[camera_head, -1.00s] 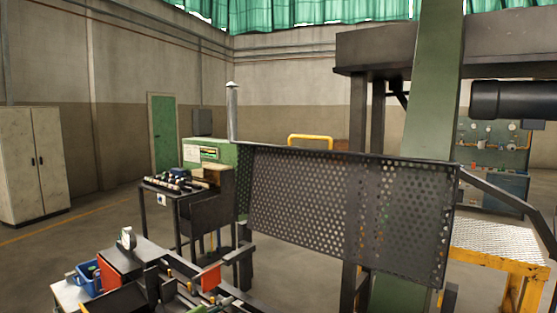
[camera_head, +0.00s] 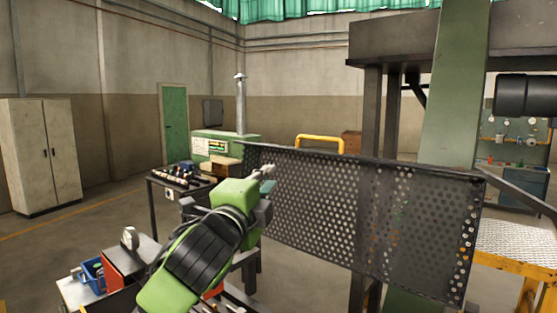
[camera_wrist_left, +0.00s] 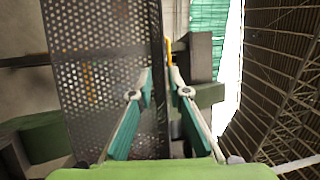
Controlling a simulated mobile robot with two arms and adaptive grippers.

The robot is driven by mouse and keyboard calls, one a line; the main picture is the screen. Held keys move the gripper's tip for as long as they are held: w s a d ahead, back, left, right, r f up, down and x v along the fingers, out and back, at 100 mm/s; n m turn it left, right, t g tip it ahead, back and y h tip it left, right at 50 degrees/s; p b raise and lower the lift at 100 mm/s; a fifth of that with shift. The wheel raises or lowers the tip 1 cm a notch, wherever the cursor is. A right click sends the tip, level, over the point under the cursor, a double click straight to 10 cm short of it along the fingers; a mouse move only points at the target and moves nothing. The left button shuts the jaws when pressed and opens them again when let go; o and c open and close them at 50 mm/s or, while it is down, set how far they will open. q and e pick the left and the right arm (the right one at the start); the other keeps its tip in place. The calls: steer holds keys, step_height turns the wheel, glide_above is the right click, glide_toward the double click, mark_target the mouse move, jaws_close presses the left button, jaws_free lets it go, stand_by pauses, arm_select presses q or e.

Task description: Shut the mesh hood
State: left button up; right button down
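The mesh hood (camera_head: 350,222) is a dark perforated panel standing raised, with a solid rim along its top. My left gripper (camera_head: 267,178) is at the upper left part of the hood, close to the top rim. In the left wrist view the mesh hood (camera_wrist_left: 100,60) fills the left side, and its rim runs up between the two fingertips of my left gripper (camera_wrist_left: 160,82). The fingers are apart, so the gripper is open. I cannot tell whether either finger touches the rim. My right gripper is not in view.
A low bench with a blue bin (camera_head: 93,270) stands at lower left. Behind is a tool table (camera_head: 185,180) by a green machine (camera_head: 222,147). A green column (camera_head: 455,90) rises behind the hood. A yellow-framed mesh platform (camera_head: 512,240) is at right.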

arm_select(q)
steer(key=p+x, duration=0.3)
steer(key=x, duration=0.5)
jaws_close()
jaws_free()
steer(key=v, duration=1.2)
